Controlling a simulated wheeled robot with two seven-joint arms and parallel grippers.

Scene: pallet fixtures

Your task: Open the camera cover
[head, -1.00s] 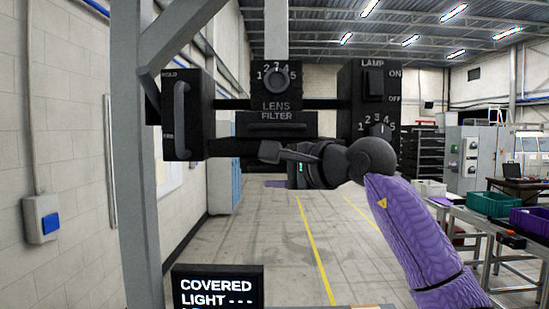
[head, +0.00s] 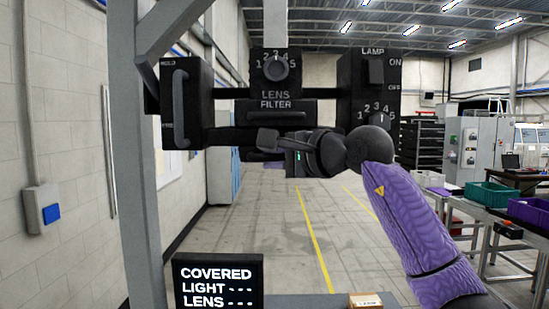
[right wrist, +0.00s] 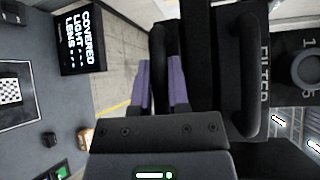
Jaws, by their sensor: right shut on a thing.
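The black camera rig (head: 275,90) hangs ahead with a lens dial, a LENS FILTER handle and a lamp box. Its dark lower part, which I take to be the camera cover (head: 222,138), is partly hidden behind my right gripper (head: 264,139). In the right wrist view the purple fingers of my right gripper (right wrist: 161,88) are shut on a black bar handle (right wrist: 160,45). The LENS FILTER handle (right wrist: 250,75) is beside it, apart from the fingers. The display (head: 218,281) reads COVERED, LIGHT ---, LENS ---. My left gripper is not in view.
A grey post (head: 135,180) with a brace stands left of the rig. A handle marked HOLD (head: 180,108) is on the rig's left; the lamp box (head: 372,90) is on its right. A small cardboard box (head: 366,300) sits on the table below. Benches with bins are far right.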

